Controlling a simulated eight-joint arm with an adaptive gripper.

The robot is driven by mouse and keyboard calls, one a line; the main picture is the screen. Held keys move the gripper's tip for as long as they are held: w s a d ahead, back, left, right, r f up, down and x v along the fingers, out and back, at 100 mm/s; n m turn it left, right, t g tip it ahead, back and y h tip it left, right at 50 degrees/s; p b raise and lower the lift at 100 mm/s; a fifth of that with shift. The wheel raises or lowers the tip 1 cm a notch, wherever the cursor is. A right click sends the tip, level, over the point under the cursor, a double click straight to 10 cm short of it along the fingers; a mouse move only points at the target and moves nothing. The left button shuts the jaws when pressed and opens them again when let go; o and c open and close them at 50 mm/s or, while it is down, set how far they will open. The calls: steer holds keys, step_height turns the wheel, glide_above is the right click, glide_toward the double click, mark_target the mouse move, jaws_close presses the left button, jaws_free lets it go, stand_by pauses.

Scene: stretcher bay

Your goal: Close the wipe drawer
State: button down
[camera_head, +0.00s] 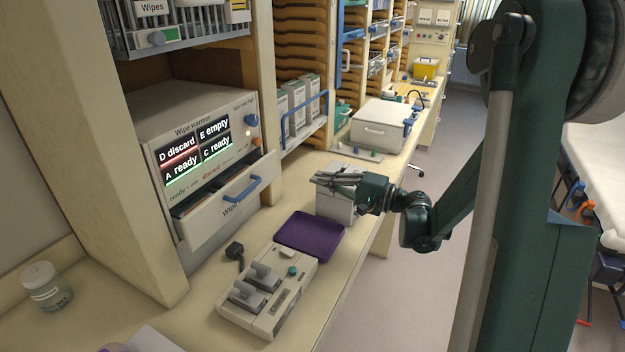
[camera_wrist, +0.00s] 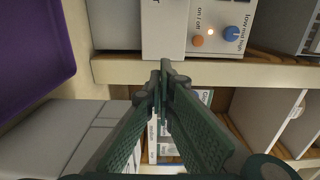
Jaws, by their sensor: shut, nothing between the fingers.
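The wipe warmer (camera_head: 180,115) is a pale cabinet with a lit status panel, set in the shelving on the left. Its wipe drawer (camera_head: 215,218) stands partly pulled out at the bottom, with a blue handle (camera_head: 242,189) on its front and dark contents showing inside. My gripper (camera_head: 318,179) is shut and empty, above the bench to the right of the drawer and apart from the handle. In the wrist view my gripper's fingertips (camera_wrist: 166,75) meet below the warmer's control panel (camera_wrist: 213,25); the blue handle is not seen there.
A purple tray (camera_head: 310,236) lies in front of the drawer, also in the wrist view (camera_wrist: 35,55). A grey control unit (camera_head: 266,298) stands nearer. A white box (camera_head: 337,207) is below my gripper. A jar (camera_head: 45,285) stands far left.

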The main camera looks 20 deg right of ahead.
mark_target(265, 177)
steer(key=s+a+p, duration=0.3)
steer(key=s+a, duration=0.1)
steer(key=shift+s+a, duration=0.25)
steer(key=shift+s, duration=0.1)
steer(key=shift+a, duration=0.1)
steer(key=shift+b+x, duration=0.5)
steer(key=shift+x, duration=6.45)
steer(key=shift+w+f, duration=0.1)
steer(key=x, duration=0.3)
steer(key=shift+w+a+f, duration=0.1)
steer(key=shift+w+a, duration=0.5)
